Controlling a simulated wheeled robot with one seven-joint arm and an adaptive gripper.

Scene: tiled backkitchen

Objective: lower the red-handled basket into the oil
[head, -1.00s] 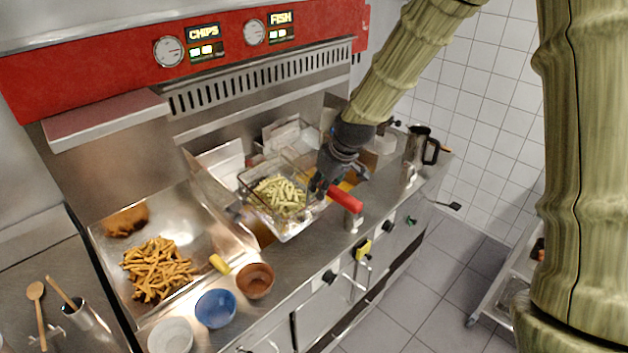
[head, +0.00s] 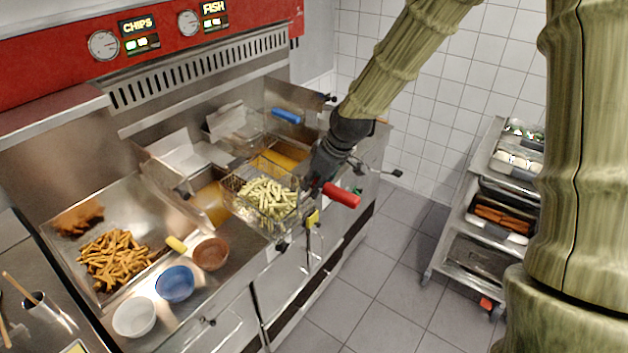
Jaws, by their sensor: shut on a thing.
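The wire basket (head: 250,212) holds pale uncooked chips (head: 272,197). Its red handle (head: 342,195) sticks out to the right, past the fryer front. My gripper (head: 318,183) is shut on the basket at the handle's inner end; its fingertips are partly hidden. The basket hangs roughly level above the fryer's front part. Amber oil shows in the left vat (head: 212,203), left of the basket, and in the right vat (head: 285,156), behind it. The basket covers part of the left vat, and its exact height above the oil is hard to tell.
A blue handle (head: 286,116) stands behind the right vat. A tray of cooked chips (head: 118,258) lies left, with brown (head: 211,254), blue (head: 175,284) and white (head: 134,317) bowls in front. A trolley (head: 470,225) stands right, across clear floor.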

